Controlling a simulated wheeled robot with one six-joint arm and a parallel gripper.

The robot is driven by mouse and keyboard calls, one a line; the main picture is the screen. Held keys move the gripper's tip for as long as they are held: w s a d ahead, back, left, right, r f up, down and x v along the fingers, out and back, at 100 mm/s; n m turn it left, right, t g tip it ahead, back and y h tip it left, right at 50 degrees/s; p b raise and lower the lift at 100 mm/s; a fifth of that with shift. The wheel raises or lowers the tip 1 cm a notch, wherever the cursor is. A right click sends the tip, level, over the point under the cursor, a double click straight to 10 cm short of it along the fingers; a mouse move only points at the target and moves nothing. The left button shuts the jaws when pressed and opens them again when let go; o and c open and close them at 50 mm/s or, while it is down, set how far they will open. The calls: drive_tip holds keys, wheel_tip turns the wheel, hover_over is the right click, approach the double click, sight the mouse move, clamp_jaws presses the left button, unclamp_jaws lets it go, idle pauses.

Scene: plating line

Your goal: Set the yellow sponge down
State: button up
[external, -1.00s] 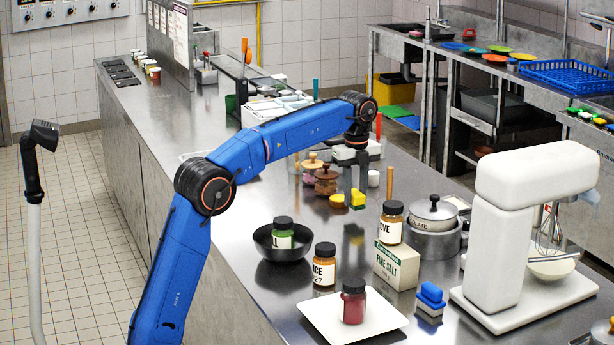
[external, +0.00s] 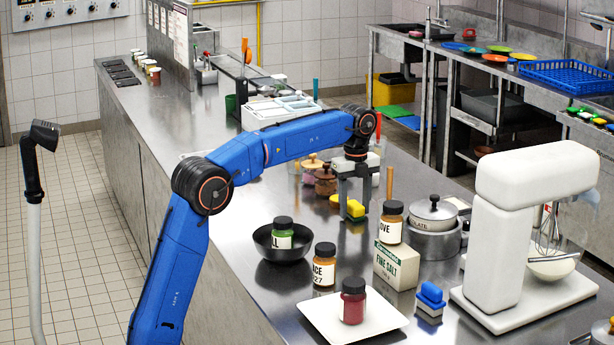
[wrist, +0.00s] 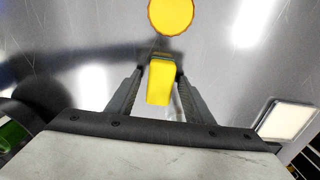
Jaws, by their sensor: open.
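The yellow sponge (external: 355,208), with a dark green layer, is low at the steel counter and appears to rest on it. My gripper (external: 355,207) points down over it, one finger on each side. In the wrist view the sponge (wrist: 161,84) lies between the two fingers (wrist: 159,88), with gaps beside it. My gripper is open. The sponge's underside is hidden, so contact with the counter is not fully clear.
A round yellow thing (wrist: 171,15) lies just beyond the sponge. Lidded jars (external: 326,180) stand behind the gripper. A dark bowl (external: 262,242), a salt box (external: 396,266) and a white plate (external: 386,322) stand nearer the camera. A pot (external: 433,240) is to the right.

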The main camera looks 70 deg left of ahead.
sight(355, 204)
wheel_tip(355, 204, up, 12)
drive_tip(key=shift+r, duration=0.15)
idle(0.5)
